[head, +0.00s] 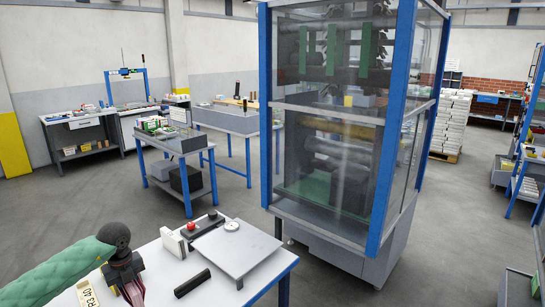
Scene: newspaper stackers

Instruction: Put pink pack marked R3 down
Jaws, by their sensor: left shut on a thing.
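My left gripper (125,281) points down at the lower left, at the end of my green-sleeved arm. It is shut on a small pinkish thing (134,294), which I take for the pink pack. The bottom edge of the picture cuts it off, so its marking and any contact with the table are hidden. A cream label (88,293) with dark characters like "R3 40" shows just left of the gripper; I cannot tell what it is fixed to. The white table (226,291) lies around and beyond the gripper. My right gripper is out of view.
On the table are a grey square plate (240,252), a black bar (192,283), a white upright block (173,242) and a red button (191,225) on a dark box. A tall blue-framed glazed machine (335,130) stands behind the table. Grey floor is clear at left.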

